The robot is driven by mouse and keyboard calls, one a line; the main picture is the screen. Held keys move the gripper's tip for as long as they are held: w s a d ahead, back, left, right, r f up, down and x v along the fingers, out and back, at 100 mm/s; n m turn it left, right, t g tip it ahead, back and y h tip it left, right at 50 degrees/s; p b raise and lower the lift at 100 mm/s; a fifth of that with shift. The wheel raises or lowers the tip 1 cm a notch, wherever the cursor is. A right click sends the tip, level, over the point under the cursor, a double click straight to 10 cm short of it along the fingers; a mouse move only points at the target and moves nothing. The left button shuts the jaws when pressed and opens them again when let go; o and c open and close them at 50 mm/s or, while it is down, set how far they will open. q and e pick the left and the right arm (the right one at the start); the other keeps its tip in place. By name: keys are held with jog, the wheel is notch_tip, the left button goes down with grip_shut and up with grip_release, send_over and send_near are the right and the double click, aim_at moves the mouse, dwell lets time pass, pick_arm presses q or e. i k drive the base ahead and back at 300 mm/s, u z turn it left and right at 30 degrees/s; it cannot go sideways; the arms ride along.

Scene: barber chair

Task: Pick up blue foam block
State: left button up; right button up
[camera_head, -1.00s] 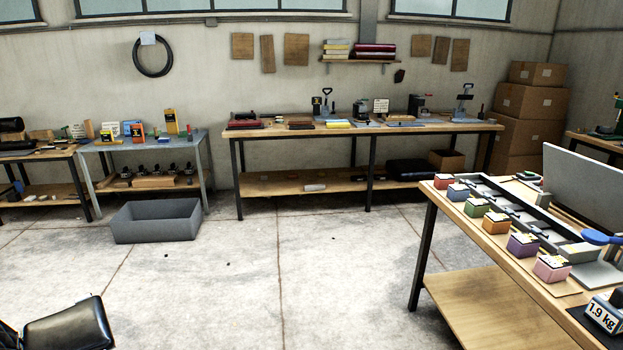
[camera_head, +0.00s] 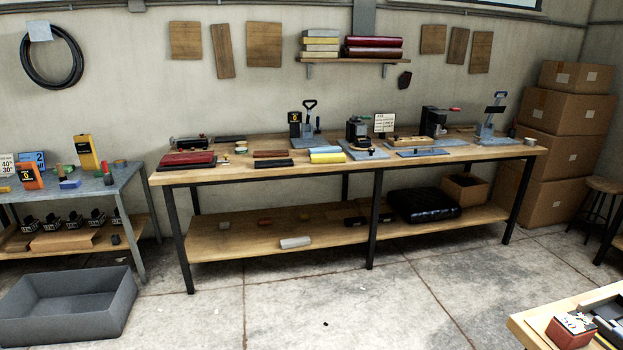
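A light blue block (camera_head: 323,150) lies on the long wooden workbench (camera_head: 225,177), directly behind a yellow block (camera_head: 328,158). A smaller blue piece (camera_head: 69,184) lies on the grey table (camera_head: 105,186) at the left. I cannot tell from here which of these is foam. Neither of my grippers is in view.
A grey bin (camera_head: 60,305) stands on the floor at lower left. Stacked cardboard boxes (camera_head: 565,120) and a stool (camera_head: 603,186) are at the right. A table corner (camera_head: 535,325) shows at lower right. The floor before the workbench is mostly clear.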

aim_at(332, 149)
jog(key=z, duration=0.1)
jog(key=i, duration=1.85)
jog(key=u, duration=0.25)
jog(key=k, duration=1)
jog(key=u, duration=0.9)
jog(key=i, duration=1.9)
jog(key=z, duration=0.5)
jog(key=i, duration=1.05)
jog(key=z, duration=1.55)
jog(key=i, duration=0.85)
jog(key=z, duration=0.9)
